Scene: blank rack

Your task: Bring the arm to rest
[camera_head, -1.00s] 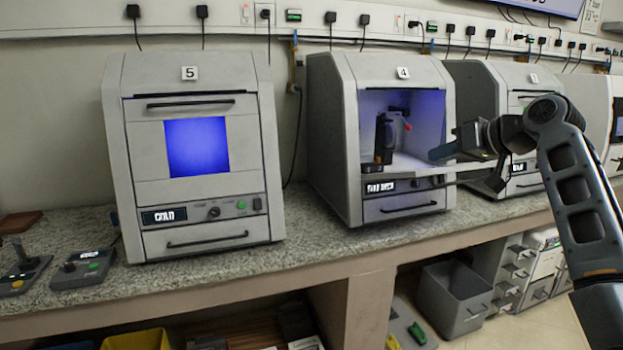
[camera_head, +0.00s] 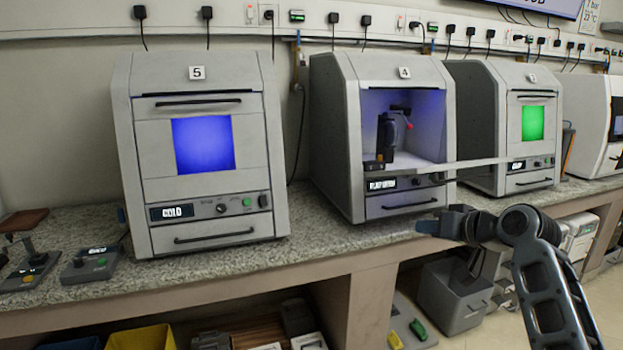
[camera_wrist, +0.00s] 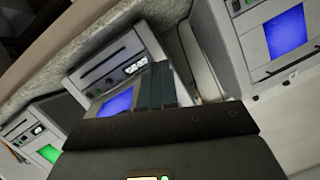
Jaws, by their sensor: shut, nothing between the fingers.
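My gripper (camera_head: 428,225) is in front of the bench edge, below and right of the open cabinet numbered 4 (camera_head: 338,140). It is apart from the cabinet and empty. My arm reaches in from the lower right, with its wrist bent toward the left. In the wrist view the gripper fingers (camera_wrist: 156,85) are together, in front of a tilted cabinet with a blue window (camera_wrist: 115,102). Cabinet 4's front is open, and a dark upright device (camera_head: 386,135) stands inside it, with a pale flat panel (camera_head: 475,166) extending to the right.
Cabinet 5 (camera_head: 250,150) is closed with a blue window. A cabinet with a green window (camera_head: 533,122) stands at right. The granite bench (camera_head: 330,238) carries small control boxes (camera_head: 90,264) at left.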

